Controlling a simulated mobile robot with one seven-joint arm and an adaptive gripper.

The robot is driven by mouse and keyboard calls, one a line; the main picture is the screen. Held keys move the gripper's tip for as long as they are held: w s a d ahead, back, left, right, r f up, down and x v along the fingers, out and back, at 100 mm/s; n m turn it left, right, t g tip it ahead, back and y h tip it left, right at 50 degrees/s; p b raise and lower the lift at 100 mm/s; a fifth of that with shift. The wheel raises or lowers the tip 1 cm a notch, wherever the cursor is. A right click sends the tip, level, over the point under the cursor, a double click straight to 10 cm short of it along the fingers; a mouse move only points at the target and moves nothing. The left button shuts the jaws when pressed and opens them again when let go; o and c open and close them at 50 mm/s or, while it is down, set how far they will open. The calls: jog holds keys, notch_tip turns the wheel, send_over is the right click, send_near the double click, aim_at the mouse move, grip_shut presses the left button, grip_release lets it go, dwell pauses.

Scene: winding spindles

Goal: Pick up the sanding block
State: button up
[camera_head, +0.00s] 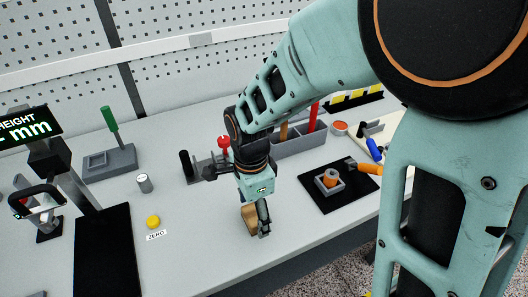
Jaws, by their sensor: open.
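A small tan-brown block (249,217), which looks like the sanding block, is at the middle of the bench near its front edge. My gripper (258,222) points down right at it, and one dark finger covers its right side. The jaws are open. The gripper body hides the top of the block, so I cannot tell whether the fingers touch it or whether it is fully between them.
A black mat (337,193) with a grey holder and an orange-handled tool lies to the right. A grey bin (300,142) with upright tools stands behind. A yellow button (153,222), a metal cylinder (144,183) and a height gauge (60,165) are to the left.

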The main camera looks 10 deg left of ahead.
jog(key=shift+f, duration=0.6)
jog(key=c, duration=1.3)
jog(key=shift+r, duration=0.15)
